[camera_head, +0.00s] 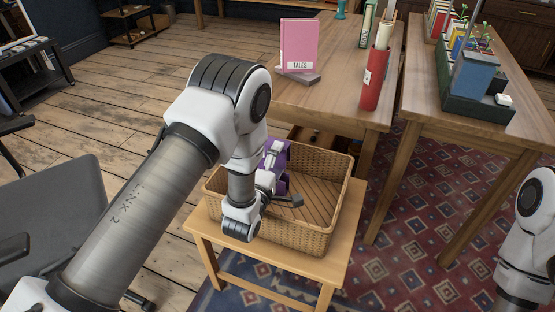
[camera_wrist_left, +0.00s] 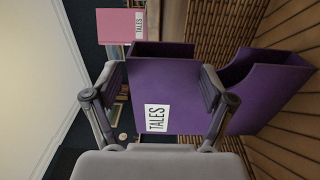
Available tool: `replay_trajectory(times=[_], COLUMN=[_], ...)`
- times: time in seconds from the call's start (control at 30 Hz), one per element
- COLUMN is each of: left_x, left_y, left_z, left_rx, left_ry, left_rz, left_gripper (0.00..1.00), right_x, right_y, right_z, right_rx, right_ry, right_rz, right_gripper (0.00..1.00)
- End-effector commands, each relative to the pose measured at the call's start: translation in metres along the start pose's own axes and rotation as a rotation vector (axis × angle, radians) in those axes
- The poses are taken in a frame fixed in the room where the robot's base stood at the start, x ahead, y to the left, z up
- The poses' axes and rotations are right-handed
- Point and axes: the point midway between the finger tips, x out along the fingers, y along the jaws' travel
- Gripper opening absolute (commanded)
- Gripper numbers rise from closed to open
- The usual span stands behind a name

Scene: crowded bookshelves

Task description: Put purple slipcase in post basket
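The purple slipcase (camera_head: 276,153) is at the back left of the wicker post basket (camera_head: 318,240), partly hidden by my left wrist. In the left wrist view, the slipcase (camera_wrist_left: 165,85) shows a white TALES label. My left gripper (camera_wrist_left: 162,88) has one finger on each side of that face and appears shut on it. A second purple part with a curved cut shows to the right; I cannot tell whether it belongs to the same slipcase. Slats and wicker show behind it. Whether the slipcase touches the basket floor is unclear. My right gripper is out of view.
The basket stands on a small wooden stool (camera_head: 205,228). A pink TALES slipcase (camera_head: 298,45) stands on the table (camera_head: 325,97) behind, with a red cylinder-shaped item (camera_head: 374,80) to its right. Another table (camera_head: 415,90) holds a green planter (camera_head: 480,108). The basket's right part looks empty.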

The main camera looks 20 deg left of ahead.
Motion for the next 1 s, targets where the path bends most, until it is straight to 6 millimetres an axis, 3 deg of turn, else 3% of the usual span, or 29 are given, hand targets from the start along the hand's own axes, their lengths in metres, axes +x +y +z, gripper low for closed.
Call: replay_trajectory(times=[0.13, 0.23, 0.6, 0.87, 0.9, 0.93, 1.0], left_x=[0.0, 0.0, -0.07, -0.075, -0.075, -0.075, -0.075], left_y=[0.003, 0.016, 0.012, 0.012, 0.012, 0.012, 0.012], left_z=[0.0, 0.0, 0.0, 0.0, 0.0, 0.0, 0.0], left_rx=[0.0, 0.0, 0.0, 0.0, 0.0, 0.0, 0.0], left_ry=[0.0, 0.0, -0.001, 0.0, 0.0, 0.0, 0.0], left_rz=[0.0, 0.001, -0.004, 0.0, 0.0, 0.0, 0.0], left_gripper=[0.82, 0.82, 0.82, 0.82, 0.86, 0.97, 1.0], right_x=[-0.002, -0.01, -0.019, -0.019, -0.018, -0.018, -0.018], right_y=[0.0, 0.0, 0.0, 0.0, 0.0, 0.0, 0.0], right_z=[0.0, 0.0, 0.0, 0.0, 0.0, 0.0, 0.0], right_rx=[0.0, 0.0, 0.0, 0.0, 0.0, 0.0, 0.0], right_ry=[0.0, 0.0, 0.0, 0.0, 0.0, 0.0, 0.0], right_rz=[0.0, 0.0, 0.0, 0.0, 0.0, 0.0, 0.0], right_gripper=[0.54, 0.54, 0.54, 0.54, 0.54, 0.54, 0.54])
